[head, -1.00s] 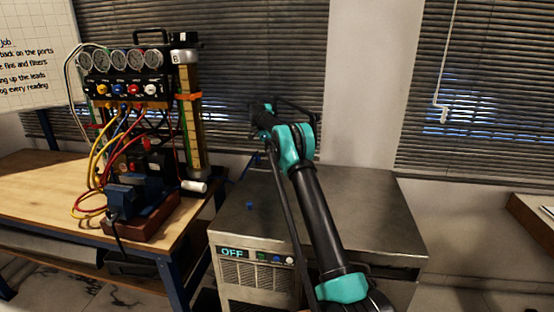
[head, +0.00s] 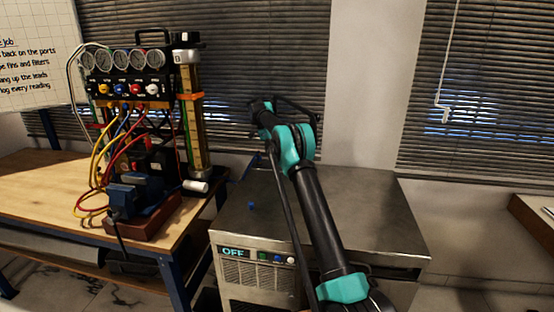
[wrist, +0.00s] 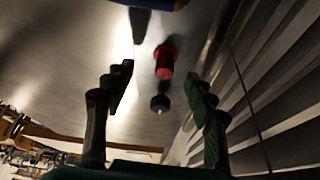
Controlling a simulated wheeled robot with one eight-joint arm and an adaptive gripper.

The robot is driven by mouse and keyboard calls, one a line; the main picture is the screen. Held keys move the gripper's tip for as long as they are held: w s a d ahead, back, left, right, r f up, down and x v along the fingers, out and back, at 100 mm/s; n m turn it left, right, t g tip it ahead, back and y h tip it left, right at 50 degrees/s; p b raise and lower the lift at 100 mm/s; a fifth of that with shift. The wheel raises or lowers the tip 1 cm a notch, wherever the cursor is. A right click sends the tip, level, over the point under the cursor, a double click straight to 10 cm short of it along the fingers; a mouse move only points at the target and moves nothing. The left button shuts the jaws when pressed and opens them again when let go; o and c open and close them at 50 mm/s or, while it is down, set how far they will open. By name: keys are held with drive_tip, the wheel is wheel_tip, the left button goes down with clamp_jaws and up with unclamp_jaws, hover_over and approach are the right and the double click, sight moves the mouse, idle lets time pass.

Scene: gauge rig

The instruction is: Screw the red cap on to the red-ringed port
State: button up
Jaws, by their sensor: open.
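In the wrist view my gripper (wrist: 160,75) is open, with one dark finger on each side of a small red piece (wrist: 165,62). The red piece has a dark part at its far end. A small black round piece with a pale tip (wrist: 160,103) lies nearer, also between the fingers. Neither finger visibly touches them. The red piece looks like the red cap, but I cannot tell for sure. In the head view my arm reaches over the steel-topped unit (head: 370,225), and its own links hide the fingers. I cannot make out a red-ringed port.
The gauge rig (head: 125,85) with coloured knobs and hoses stands on the wooden bench (head: 40,185) at left. A small blue piece (head: 251,206) sits on the unit's left front. A blue edge (wrist: 155,4) tops the wrist view. Window blinds (head: 240,60) are behind.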

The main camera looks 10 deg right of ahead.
drive_tip(key=v, duration=0.6)
drive_tip(key=shift+a+r, duration=0.2)
drive_tip(key=shift+r, duration=0.2)
